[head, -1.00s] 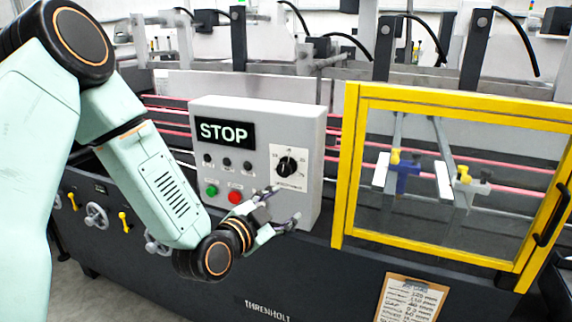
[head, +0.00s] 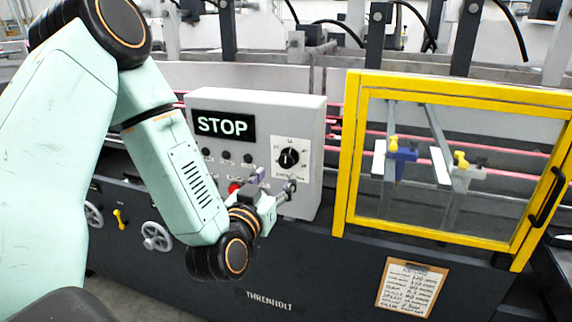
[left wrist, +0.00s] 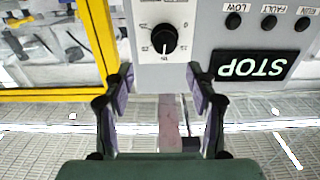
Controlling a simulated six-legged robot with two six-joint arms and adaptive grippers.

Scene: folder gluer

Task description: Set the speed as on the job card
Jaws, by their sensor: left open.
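The control box (head: 310,120) has a lit STOP display (head: 223,126) and a black dial knob (head: 288,159) on a white scale plate. The dial knob also shows upside down in the left wrist view (left wrist: 164,39), beyond the fingers; its exact setting is too small to read surely. My left gripper (head: 274,184) is open and empty, just below the knob and apart from it. In the left wrist view its fingers (left wrist: 161,88) stand wide on either side. The job card (head: 411,288) hangs on a clipboard on the machine's dark front; its small figures are not clearly readable.
A yellow-framed guard (head: 349,150) stands right of the box. A red button (head: 235,187) is close beside my gripper, partly covered by it. Small lamps (head: 226,158) sit below the display. Handwheels (head: 156,236) are on the lower front.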

